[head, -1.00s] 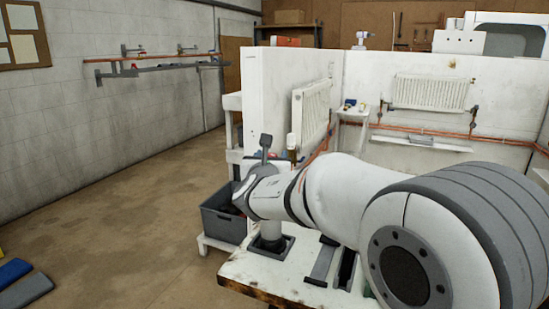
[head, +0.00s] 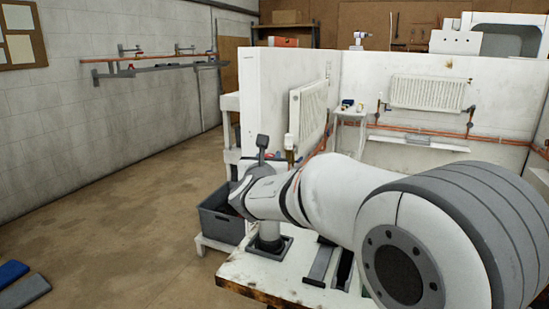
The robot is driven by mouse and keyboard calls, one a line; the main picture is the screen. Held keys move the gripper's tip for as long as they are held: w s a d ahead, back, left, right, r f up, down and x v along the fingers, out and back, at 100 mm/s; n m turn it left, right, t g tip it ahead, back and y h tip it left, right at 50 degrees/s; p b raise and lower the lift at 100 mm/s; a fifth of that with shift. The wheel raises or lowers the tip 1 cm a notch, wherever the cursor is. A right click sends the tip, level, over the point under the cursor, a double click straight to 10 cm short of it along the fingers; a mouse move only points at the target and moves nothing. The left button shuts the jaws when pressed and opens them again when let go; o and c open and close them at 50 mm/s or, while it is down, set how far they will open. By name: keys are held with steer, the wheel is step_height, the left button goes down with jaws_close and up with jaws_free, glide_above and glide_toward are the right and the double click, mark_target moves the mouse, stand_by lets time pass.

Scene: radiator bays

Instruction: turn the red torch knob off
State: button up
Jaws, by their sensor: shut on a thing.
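I cannot make out the red torch knob or a torch anywhere in the head view. My white arm fills the lower right and reaches left over the near bench (head: 237,277). My gripper does not show; the arm's far end hides what lies behind and beneath it. A grey paddle-like piece stands up at the arm's far end, and I cannot tell what it belongs to.
A grey crate (head: 215,222) sits left of the bench. A white partition (head: 268,100) carries a radiator (head: 308,112); another radiator (head: 427,92) hangs on the back wall.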

steer(key=shift+a+r+m+g+h+p, duration=0.15)
steer(key=shift+m+g+h+p, duration=0.25)
steer(key=shift+m+h+p, duration=1.35)
steer(key=m+g+h+p, duration=0.1)
steer(key=m+h+p, duration=0.1)
steer(key=h, duration=0.1)
steer(key=m+g+h+p, duration=0.2)
steer(key=h, duration=0.1)
steer(key=shift+g+h+p, duration=0.3)
steer(key=shift+h+p, duration=0.05)
steer(key=shift+p, duration=0.05)
steer(key=m+g+h+p, duration=0.2)
steer(key=p, duration=0.1)
steer(key=shift+g, duration=0.3)
steer(key=shift+m+g+h+p, duration=0.85)
steer(key=shift+g+h+p, duration=0.15)
steer(key=shift+g+p, duration=0.1)
steer(key=shift+f+g, duration=0.2)
steer(key=shift+g, duration=0.1)
steer(key=o, duration=0.9)
steer(key=shift+o, duration=0.2)
